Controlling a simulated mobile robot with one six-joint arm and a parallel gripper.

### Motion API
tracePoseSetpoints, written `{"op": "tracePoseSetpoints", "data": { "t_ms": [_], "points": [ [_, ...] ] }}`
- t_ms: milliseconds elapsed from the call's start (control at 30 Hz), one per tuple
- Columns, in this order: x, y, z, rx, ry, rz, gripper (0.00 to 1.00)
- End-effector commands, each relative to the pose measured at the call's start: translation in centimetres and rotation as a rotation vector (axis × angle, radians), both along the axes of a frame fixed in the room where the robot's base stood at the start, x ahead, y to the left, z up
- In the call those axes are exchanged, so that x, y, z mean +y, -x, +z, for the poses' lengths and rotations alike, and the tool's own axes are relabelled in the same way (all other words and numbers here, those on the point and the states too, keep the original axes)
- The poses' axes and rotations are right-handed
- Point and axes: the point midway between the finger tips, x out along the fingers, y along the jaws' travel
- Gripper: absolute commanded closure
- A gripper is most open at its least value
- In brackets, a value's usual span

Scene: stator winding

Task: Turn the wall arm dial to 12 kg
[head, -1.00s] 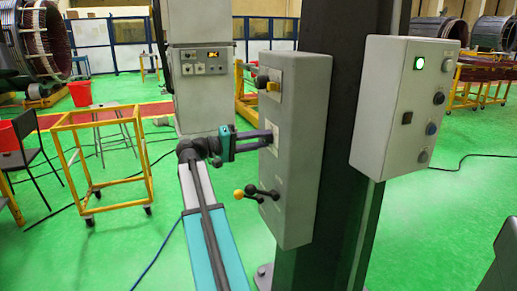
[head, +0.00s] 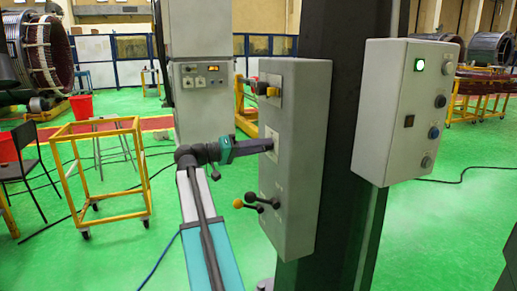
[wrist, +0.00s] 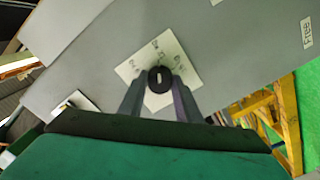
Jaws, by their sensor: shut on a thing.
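The wall arm dial (wrist: 160,79) is a small round black knob with a pale mark. It sits on a white label plate on the side of the grey control box (head: 296,150), which is fixed to a dark column. The plate's print is too small and tilted to read for certain. In the wrist view my gripper (wrist: 160,90) has one finger on each side of the dial and is shut on it. In the head view my gripper (head: 266,145) reaches the plate from the left, and its fingertips hide the dial.
Above the dial is a yellow-and-black switch (head: 269,90). Below it are levers with black and yellow balls (head: 262,201). A second box with a green light (head: 408,110) hangs to the right. A yellow cart (head: 98,175) stands at left on green floor.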

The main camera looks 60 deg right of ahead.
Motion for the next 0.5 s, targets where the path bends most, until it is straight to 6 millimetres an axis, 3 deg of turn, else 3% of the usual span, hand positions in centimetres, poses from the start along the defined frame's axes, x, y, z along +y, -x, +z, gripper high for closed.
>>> {"op": "tracePoseSetpoints", "data": {
  "t_ms": [67, 100, 167, 500],
  "points": [
    [-0.21, -0.04, 0.27, 0.003, 0.006, 0.004, 0.92],
    [-0.21, -0.03, 0.27, 0.003, 0.004, 0.003, 0.63],
    [-0.19, -0.02, 0.23, 0.003, 0.004, 0.002, 0.53],
    [-0.01, -0.08, 0.07, 0.002, 0.001, 0.002, 0.51]
  ]
}}
